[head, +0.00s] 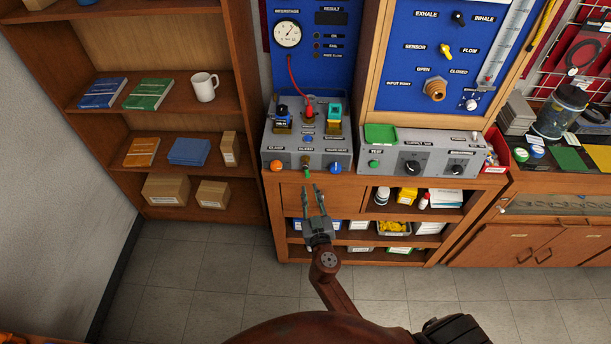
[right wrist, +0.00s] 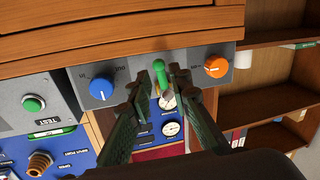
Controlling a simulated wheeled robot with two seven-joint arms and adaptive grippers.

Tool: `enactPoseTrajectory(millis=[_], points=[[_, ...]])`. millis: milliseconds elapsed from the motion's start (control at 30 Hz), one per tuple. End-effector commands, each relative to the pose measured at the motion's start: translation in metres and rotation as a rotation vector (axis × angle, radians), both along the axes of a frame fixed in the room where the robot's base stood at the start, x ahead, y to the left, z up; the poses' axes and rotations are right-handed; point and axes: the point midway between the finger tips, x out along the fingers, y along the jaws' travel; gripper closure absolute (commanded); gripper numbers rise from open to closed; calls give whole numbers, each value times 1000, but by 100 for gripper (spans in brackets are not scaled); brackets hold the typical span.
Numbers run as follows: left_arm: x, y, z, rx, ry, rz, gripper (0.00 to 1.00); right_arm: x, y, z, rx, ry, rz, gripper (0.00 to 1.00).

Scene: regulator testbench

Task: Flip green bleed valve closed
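The green bleed valve is a small green lever (right wrist: 160,72) on the front face of the grey regulator box (head: 345,158). In the head view the valve (head: 306,172) sits between an orange knob (head: 276,166) and a blue knob (head: 335,168), and is small. My right gripper (head: 312,188) is in front of the box, fingers pointing at it. In the right wrist view the open fingers (right wrist: 164,82) stand either side of the lever, with visible gaps; I cannot tell how deep it lies between them. My left gripper is not in view.
Hoses, fittings and a gauge panel (head: 312,55) stand above and behind the box. A grey test unit (head: 420,142) with a green button is to its right. A wooden cabinet with a drawer (head: 340,198) lies below. A bookshelf (head: 225,100) stands left; the floor in front is clear.

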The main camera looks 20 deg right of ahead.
Motion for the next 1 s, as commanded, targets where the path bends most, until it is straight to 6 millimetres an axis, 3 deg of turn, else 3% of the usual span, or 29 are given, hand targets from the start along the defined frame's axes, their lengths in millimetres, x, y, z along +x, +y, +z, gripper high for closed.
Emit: enactPoseTrajectory(millis=[167,600,1000], points=[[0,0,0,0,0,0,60,9,-2,19,-2,-40,-7,81],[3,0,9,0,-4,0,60,68,-17,18,0,-36,-5,81],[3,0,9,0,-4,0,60,75,-20,16,0,-34,-6,82]])
